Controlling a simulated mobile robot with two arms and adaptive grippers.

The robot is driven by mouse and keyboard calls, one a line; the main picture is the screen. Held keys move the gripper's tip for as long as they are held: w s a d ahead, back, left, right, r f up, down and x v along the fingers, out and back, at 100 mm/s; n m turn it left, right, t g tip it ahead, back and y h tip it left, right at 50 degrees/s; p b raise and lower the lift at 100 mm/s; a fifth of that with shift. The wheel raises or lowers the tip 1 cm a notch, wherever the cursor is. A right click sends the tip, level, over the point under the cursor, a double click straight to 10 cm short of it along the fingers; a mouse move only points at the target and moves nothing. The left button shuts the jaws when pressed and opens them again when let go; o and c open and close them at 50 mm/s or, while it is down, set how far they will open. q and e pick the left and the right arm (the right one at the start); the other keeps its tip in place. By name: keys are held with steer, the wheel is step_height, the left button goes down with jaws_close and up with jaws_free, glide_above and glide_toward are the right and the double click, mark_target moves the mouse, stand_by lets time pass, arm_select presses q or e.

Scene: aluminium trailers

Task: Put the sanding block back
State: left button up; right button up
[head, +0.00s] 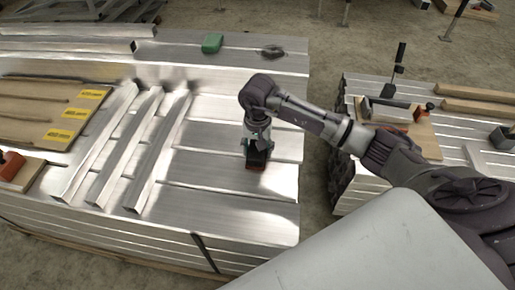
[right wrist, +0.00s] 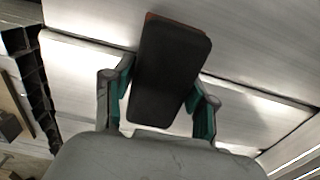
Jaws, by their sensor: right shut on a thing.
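The sanding block (head: 257,156), black with a reddish-brown face, is in my right gripper (head: 257,142), over the right part of the aluminium stack (head: 225,205). In the right wrist view the block (right wrist: 172,70) fills the space between the two teal fingers of the gripper (right wrist: 160,95), which are shut on its sides. The block is low over the metal; I cannot tell whether it touches it. My left gripper is not in view.
Angled aluminium profiles (head: 120,150) lie left of the gripper. A green block (head: 212,43) and a dark object (head: 272,52) lie at the stack's back. A second stack (head: 355,90) with a clamp (head: 394,70) and wood stands right, across a gap. The stack's front right is bare.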

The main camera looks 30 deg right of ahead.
steer(key=o, duration=0.9)
steer(key=shift+o, duration=1.1)
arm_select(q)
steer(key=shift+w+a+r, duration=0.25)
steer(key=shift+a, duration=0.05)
arm_select(e)
steer(key=shift+r, duration=0.2)
step_height(320, 180, up, 7)
steer(key=shift+f+p, duration=0.2)
steer(key=shift+p, duration=0.15)
steer(key=shift+r, duration=0.35)
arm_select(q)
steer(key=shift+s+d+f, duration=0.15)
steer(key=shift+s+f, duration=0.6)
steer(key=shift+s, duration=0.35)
